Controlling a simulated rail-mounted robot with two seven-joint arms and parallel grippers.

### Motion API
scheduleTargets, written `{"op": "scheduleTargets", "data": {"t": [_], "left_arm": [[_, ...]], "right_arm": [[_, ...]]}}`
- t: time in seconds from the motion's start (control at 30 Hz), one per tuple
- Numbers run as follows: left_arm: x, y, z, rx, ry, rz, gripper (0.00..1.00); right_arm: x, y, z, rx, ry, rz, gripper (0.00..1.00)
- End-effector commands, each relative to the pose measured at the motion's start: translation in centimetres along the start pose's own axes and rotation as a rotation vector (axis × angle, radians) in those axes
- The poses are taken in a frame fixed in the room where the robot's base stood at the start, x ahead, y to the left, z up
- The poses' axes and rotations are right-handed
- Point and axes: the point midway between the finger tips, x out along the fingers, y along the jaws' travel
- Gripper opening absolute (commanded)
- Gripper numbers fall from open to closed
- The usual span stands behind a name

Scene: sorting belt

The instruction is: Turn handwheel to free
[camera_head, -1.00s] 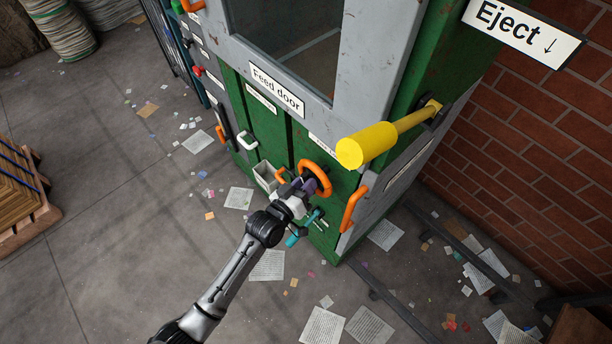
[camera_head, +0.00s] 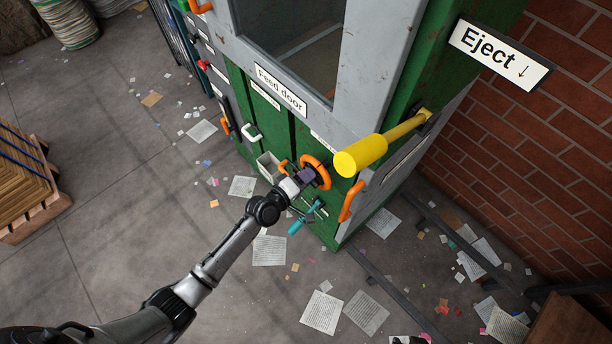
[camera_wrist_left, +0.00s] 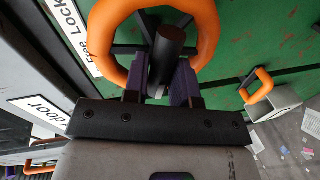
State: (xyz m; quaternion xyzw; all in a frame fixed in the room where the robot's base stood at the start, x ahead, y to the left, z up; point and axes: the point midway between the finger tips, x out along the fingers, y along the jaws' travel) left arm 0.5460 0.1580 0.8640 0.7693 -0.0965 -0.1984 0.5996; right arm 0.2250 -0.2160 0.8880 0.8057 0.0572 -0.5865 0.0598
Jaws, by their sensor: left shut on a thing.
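The orange handwheel (camera_head: 322,170) sits low on the green front of the machine, left of the yellow lever. My left gripper (camera_head: 306,176) reaches it from the lower left. In the left wrist view the orange rim (camera_wrist_left: 208,40) arches around a dark round peg (camera_wrist_left: 169,48). The purple fingers of the left gripper (camera_wrist_left: 160,75) stand on both sides of this peg, shut on it. A white label reading "Free LOCK" (camera_wrist_left: 72,30) is beside the wheel at upper left.
A yellow lever (camera_head: 362,155) juts out above the wheel, below an "Eject" sign (camera_head: 500,55). An orange handle (camera_head: 351,201) is right of the wheel, a teal handle (camera_head: 297,226) below it. A pallet (camera_head: 30,215) stands at left.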

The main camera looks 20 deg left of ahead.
Motion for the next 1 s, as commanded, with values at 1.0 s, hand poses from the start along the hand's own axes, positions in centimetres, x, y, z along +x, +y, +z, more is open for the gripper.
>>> {"op": "scheduleTargets", "data": {"t": [1.0], "left_arm": [[-0.05,-0.73,0.07,-0.216,-0.045,-0.012,0.01]], "right_arm": [[0.22,0.26,0.13,-0.009,-0.002,0.007,0.43]]}}
